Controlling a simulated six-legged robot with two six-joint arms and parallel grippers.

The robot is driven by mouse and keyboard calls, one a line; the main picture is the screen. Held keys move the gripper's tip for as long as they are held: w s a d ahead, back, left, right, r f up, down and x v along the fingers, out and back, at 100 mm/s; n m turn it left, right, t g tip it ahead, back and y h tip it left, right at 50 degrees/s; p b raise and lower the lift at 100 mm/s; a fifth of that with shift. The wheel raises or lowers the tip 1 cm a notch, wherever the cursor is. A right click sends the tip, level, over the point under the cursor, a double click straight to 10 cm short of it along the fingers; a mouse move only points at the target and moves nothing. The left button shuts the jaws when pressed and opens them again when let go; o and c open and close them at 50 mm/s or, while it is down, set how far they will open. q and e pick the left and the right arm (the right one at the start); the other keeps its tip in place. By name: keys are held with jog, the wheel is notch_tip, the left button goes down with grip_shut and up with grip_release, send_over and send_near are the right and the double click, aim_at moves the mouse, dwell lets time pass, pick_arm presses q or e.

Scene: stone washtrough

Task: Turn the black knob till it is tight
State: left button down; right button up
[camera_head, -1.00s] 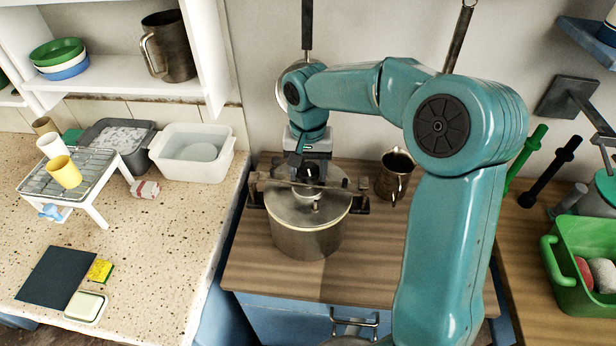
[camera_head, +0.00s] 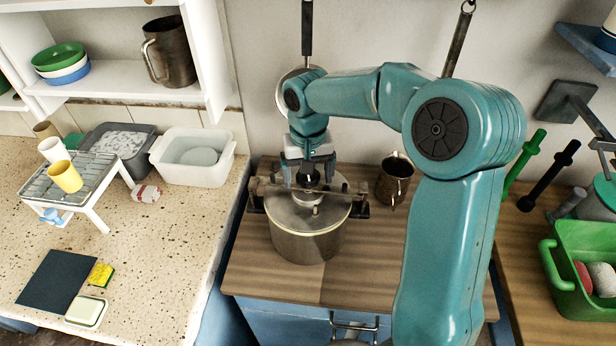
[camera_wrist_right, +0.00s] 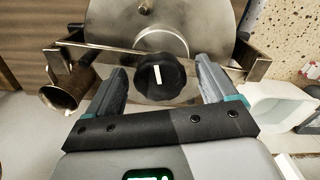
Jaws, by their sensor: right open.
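The black knob (camera_wrist_right: 160,76), with a white line on its top, sits at the middle of the bar (camera_wrist_right: 110,50) across the lid of a metal pot (camera_head: 306,240). In the head view the knob (camera_head: 308,177) shows partly between my fingers. My right gripper (camera_wrist_right: 166,82) is open, with one finger on each side of the knob; a gap shows on both sides in the wrist view. In the head view my right gripper (camera_head: 309,181) points down over the lid. My left gripper is not in view.
A metal mug (camera_head: 394,180) stands right of the pot on the wooden top. Left is a speckled counter with a wire rack (camera_head: 75,180) and a white tub (camera_head: 193,155). A green basket (camera_head: 565,270) is at the right. Wood in front of the pot is clear.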

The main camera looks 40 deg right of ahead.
jog(key=n, duration=0.3)
jog(key=shift+r+n+p, duration=0.1)
jog(key=shift+n+p, duration=0.25)
jog(key=shift+n, duration=0.05)
jog(key=n+p, duration=0.1)
jog(key=n, duration=0.2)
jog(key=shift+n, duration=0.4)
jog(key=n, duration=0.3)
jog(key=shift+n+p, duration=0.3)
jog(key=shift+p, duration=0.05)
jog(key=shift+n, duration=0.7)
